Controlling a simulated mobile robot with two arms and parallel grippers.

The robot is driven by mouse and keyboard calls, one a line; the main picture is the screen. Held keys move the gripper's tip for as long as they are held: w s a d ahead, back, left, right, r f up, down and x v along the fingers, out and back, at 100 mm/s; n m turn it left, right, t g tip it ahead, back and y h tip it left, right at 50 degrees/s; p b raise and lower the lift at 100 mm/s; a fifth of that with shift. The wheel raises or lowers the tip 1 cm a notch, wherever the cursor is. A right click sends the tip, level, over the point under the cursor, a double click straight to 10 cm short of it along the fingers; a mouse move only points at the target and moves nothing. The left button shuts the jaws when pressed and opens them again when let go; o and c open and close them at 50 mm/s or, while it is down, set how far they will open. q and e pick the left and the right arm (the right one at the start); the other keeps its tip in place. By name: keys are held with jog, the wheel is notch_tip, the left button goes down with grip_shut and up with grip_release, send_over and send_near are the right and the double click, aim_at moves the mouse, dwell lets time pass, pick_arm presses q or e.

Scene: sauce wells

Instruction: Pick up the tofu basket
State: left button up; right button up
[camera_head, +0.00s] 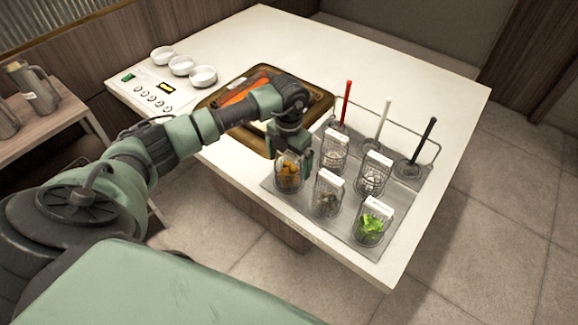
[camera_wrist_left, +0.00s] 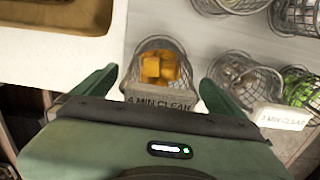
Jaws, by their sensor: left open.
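The tofu basket (camera_head: 289,179) is a wire basket with golden-orange cubes, at the front left of the grey basket plate. In the left wrist view the tofu basket (camera_wrist_left: 161,65) lies between the two green fingers, with its tag reading "4 MIN CLEAR" nearest the palm. My left gripper (camera_head: 293,158) is over the basket from above and behind, with its fingers apart. In the left wrist view the fingers of the left gripper (camera_wrist_left: 157,92) stand either side of the basket's tag, with a gap on each side. My right gripper is not in view.
Several other baskets stand close by, including one beside it (camera_head: 328,198) and one with greens (camera_head: 371,225). Ladles with red (camera_head: 346,101), white and black handles stand behind. A brown tray (camera_head: 322,98) with orange food lies at the left, and white bowls (camera_head: 203,76) farther back.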

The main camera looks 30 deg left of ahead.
pick_arm(q)
jog(key=shift+c, duration=0.7)
jog(key=c, duration=1.4)
jog(key=shift+c, duration=0.2)
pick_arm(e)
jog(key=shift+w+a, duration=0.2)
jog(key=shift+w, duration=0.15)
pick_arm(q)
jog(key=shift+r, duration=0.1)
